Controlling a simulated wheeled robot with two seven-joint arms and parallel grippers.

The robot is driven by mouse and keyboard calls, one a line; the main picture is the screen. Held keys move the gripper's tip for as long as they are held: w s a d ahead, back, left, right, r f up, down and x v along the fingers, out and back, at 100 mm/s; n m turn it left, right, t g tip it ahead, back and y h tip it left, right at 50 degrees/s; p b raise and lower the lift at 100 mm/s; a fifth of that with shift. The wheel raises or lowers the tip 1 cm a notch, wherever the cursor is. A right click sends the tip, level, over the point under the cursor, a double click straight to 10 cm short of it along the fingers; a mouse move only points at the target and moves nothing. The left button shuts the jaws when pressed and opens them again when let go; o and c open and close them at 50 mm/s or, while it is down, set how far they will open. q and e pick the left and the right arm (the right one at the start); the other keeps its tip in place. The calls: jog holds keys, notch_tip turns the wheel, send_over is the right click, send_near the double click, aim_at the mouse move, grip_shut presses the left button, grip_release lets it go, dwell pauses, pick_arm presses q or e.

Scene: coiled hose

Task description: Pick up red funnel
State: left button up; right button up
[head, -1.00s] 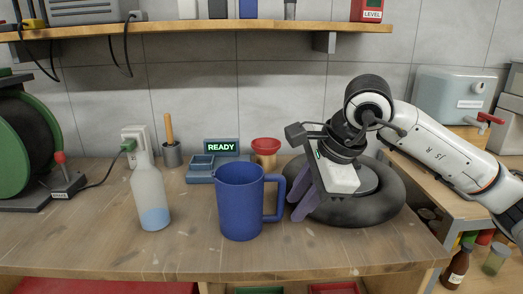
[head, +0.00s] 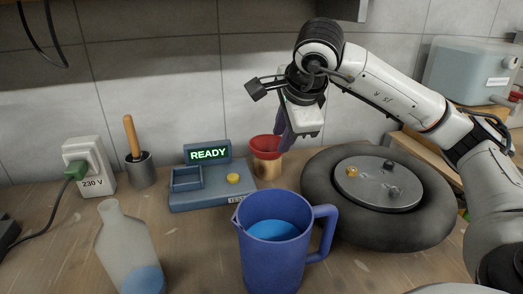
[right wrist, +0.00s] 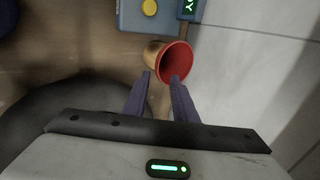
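The red funnel (head: 266,144) sits mouth up in a tan, brass-coloured holder (head: 268,165) at the back of the bench, against the wall. My right gripper (head: 283,142) is beside and slightly above it, on its right. In the right wrist view the funnel (right wrist: 176,61) lies just beyond the fingertips of my right gripper (right wrist: 160,80). The two purple fingers are apart with nothing between them, and one tip overlaps the funnel's rim in the picture. I cannot tell whether it touches. My left gripper is not in view.
A blue jug (head: 272,262) with blue liquid stands in front of the funnel. A black hose coil (head: 325,205) lies to the right. A blue device reading READY (head: 200,188) is at the left. A bottle (head: 124,250) stands front left. The wall (head: 190,75) is close behind.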

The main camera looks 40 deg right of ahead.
aim_at(268, 157)
jog(key=x, duration=0.7)
jog(key=shift+a, duration=0.1)
jog(key=shift+s, duration=0.1)
grip_shut()
